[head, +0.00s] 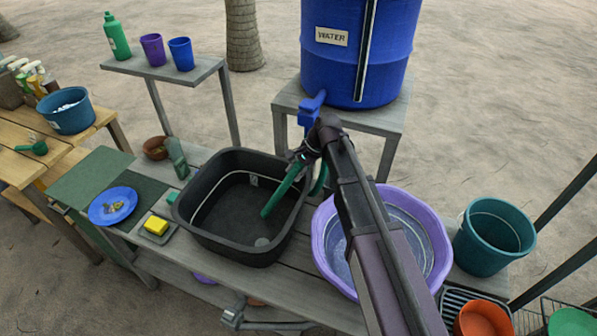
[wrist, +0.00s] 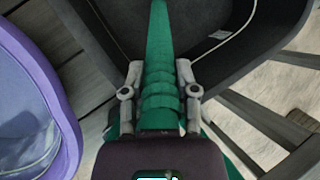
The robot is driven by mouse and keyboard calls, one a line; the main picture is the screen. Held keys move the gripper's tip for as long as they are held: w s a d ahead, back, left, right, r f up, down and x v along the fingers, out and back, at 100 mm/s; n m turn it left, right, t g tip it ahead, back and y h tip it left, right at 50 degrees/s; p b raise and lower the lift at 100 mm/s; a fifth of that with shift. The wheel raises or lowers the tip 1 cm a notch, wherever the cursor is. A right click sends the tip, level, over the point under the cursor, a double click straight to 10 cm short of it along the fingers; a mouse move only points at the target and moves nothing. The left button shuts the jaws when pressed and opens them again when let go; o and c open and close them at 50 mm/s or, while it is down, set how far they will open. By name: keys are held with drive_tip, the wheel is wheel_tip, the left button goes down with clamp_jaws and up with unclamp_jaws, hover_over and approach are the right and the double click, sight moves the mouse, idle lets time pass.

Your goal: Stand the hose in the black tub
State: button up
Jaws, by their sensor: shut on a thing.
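The green hose (head: 281,191) hangs from the blue tap side and its free end slants down inside the black tub (head: 191,227). My gripper (head: 305,155) is at the tub's right back rim, below the tap, and is shut on the hose. In the wrist view the hose (wrist: 158,90) runs between the two fingers (wrist: 160,82) and on over the black tub (wrist: 228,70). Whether the hose end touches the tub floor I cannot tell. My arm hides part of the hose's upper run.
A purple basin (head: 325,222) stands right of the tub, under my arm. The blue water barrel (head: 335,65) with its blue tap (head: 311,107) stands behind. A teal bucket (head: 493,236) is at the right. A blue plate (head: 112,206) and yellow sponge (head: 156,224) lie left of the tub.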

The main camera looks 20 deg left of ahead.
drive_tip(key=shift+s+a+f, duration=0.1)
drive_tip(key=shift+a+f, duration=0.05)
drive_tip(key=shift+f, duration=0.15)
drive_tip(key=o, duration=1.1)
drive_tip(key=shift+o, duration=1.4)
drive_tip(key=shift+r, duration=0.1)
drive_tip(key=p+v, duration=0.9)
drive_tip(key=v, duration=0.1)
drive_tip(key=shift+a+r+p, duration=0.2)
drive_tip(key=shift+r+p, duration=0.1)
drive_tip(key=shift+r, duration=0.2)
drive_tip(key=shift+s, duration=0.1)
